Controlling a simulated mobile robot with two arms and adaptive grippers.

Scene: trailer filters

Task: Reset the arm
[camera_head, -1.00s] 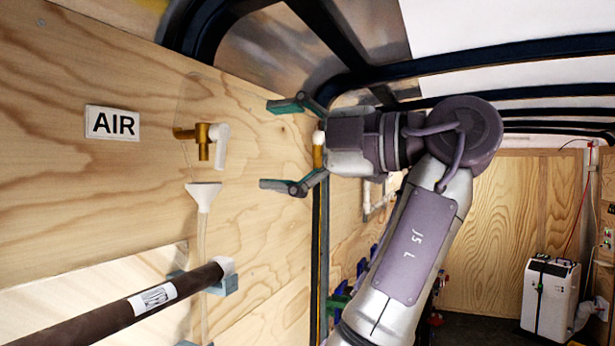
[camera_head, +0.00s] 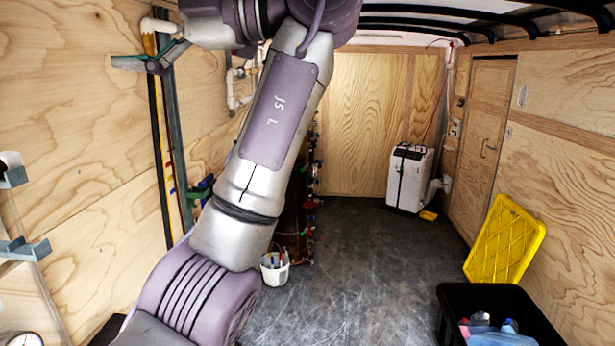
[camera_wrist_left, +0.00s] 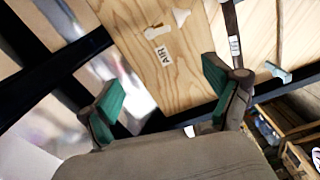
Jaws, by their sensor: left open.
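My left arm, with its purple and grey links, rises through the left half of the head view. My right gripper is not in view.
A black bin (camera_head: 447,302) with bottles stands at the lower right, by a yellow lid (camera_head: 503,240) leaning on the wall. A white machine (camera_head: 408,178) stands at the back, and a white bucket (camera_head: 275,270) beside my arm. The middle floor is clear.

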